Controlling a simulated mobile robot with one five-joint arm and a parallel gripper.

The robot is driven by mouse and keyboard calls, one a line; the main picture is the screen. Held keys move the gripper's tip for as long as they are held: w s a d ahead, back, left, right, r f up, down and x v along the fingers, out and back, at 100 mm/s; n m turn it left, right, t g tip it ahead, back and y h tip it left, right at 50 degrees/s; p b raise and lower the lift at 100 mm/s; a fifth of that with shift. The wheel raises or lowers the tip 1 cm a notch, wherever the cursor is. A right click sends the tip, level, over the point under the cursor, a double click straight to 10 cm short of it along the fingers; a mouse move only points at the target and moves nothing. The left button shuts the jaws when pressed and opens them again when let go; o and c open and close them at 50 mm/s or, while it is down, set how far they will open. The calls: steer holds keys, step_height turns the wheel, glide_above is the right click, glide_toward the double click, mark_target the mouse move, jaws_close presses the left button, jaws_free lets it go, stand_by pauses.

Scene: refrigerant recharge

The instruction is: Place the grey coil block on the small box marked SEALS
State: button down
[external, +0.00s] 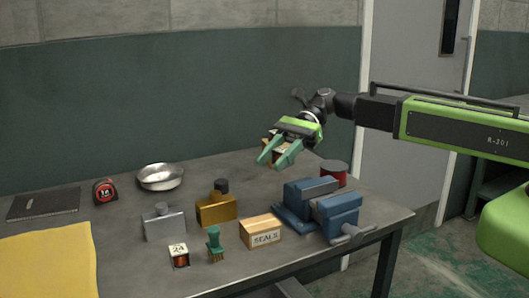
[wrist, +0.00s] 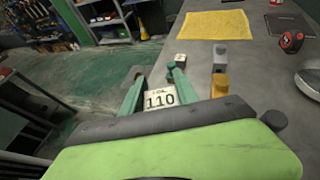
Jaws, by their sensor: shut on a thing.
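My gripper (external: 273,162) is raised over the back right of the table, its green fingers closed around a coil block (external: 270,143). In the wrist view the block (wrist: 160,97) sits between the fingers (wrist: 156,77), showing a pale face marked 110. Its side colour is hard to make out; the fingers partly cover it in the external view. The small tan box marked SEALS (external: 261,231) stands on the table lower down and nearer the camera, apart from my gripper. Its top looks bare. I cannot make it out in the wrist view.
A blue vise (external: 318,207) stands right of the SEALS box, with a red spool (external: 334,173) behind. A metal bowl (external: 160,177) stands farther back.

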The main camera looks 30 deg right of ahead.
steer(key=shift+s+a, duration=0.3)
steer(key=b, duration=0.7)
glide_above(260, 231)
steer(key=w+a, duration=0.2)
steer(key=a, duration=0.2)
step_height(260, 231, down, 7)
steer(key=f+b, duration=0.4)
steer(key=shift+s+a+f+b, duration=0.2)
steer(key=shift+f+b, duration=0.05)
steer(key=shift+b, duration=0.05)
steer(key=shift+r, duration=0.3)
steer(key=shift+f, duration=0.25)
steer(key=c, duration=0.9)
jaws_free()
steer(key=shift+r, duration=0.2)
